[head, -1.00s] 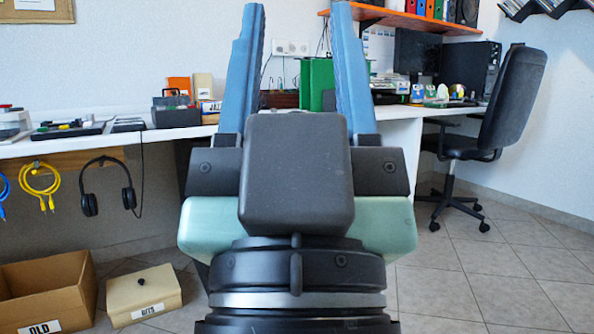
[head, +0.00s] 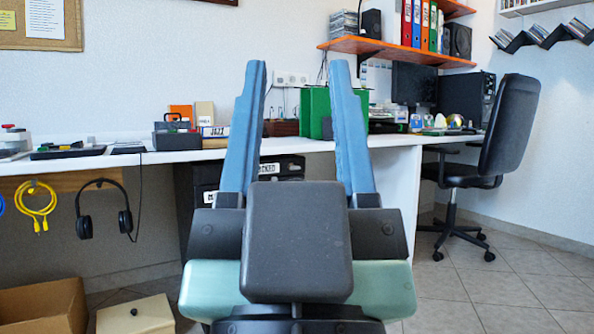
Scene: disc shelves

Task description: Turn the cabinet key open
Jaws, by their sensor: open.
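My gripper (head: 297,80) is in the middle of the head view, its two blue fingers pointing up and spread wide apart with nothing between them. Behind it, under the white desk, stands a black drawer cabinet (head: 290,167) with white labels on its front. My fingers and wrist hide much of that cabinet. I cannot make out a key on it. A green box-like thing (head: 316,108) stands on the desk behind the right finger.
The white desk (head: 380,140) runs across the view. Headphones (head: 104,207) and a yellow cable (head: 36,205) hang below its edge. A cardboard box (head: 45,305) and a beige box (head: 136,316) stand on the floor at left. A black office chair (head: 508,125) is at right, with tiled floor open before it.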

